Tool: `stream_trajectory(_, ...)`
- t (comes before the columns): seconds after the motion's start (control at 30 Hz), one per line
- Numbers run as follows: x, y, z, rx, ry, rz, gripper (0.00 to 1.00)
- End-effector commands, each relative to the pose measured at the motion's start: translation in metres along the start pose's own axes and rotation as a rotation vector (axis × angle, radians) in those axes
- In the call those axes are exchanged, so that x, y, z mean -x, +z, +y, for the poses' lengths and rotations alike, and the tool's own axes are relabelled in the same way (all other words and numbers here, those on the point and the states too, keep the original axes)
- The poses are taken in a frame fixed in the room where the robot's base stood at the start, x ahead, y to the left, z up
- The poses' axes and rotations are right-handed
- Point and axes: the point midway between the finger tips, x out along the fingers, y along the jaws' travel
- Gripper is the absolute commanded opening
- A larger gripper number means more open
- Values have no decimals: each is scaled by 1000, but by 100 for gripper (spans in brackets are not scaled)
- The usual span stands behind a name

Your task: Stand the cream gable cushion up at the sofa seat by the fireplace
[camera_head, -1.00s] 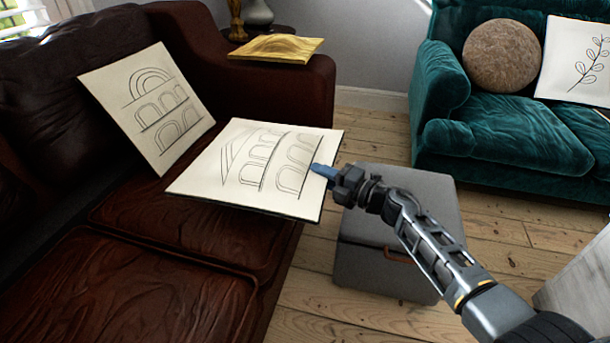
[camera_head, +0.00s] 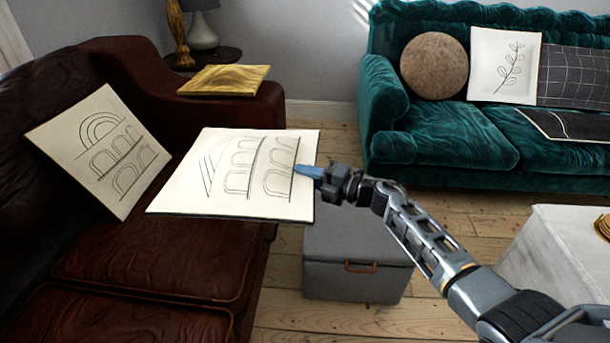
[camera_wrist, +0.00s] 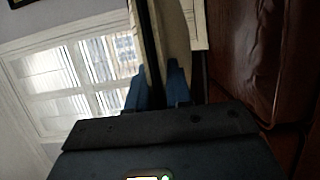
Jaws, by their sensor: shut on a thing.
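The cream gable cushion (camera_head: 232,207) has a line drawing of a gable and arches. My gripper (camera_head: 309,172) is shut on its right edge and holds it nearly flat, drawing up. It hangs above the front of the brown leather sofa seat (camera_head: 150,262) and partly over the grey box. In the wrist view the cushion (camera_wrist: 174,38) shows edge-on between the blue fingers (camera_wrist: 157,88). A second cream cushion (camera_head: 100,155), with an arch drawing, leans against the sofa's back. No fireplace can be made out.
A grey box (camera_head: 355,280) stands beside the sofa, under my arm. A gold cushion or tray-like slab (camera_head: 224,80) lies on the sofa's arm. A teal sofa (camera_head: 470,145) with several cushions stands behind. A white table (camera_head: 550,250) is at right.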

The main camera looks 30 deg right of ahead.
Motion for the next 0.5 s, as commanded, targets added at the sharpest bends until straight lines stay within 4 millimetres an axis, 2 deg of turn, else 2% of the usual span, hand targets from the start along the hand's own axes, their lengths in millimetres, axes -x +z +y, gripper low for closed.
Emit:
stream_trajectory(0.03,0,0,15,0,2,0,0)
stream_trajectory(0.5,0,0,76,0,2,0,0)
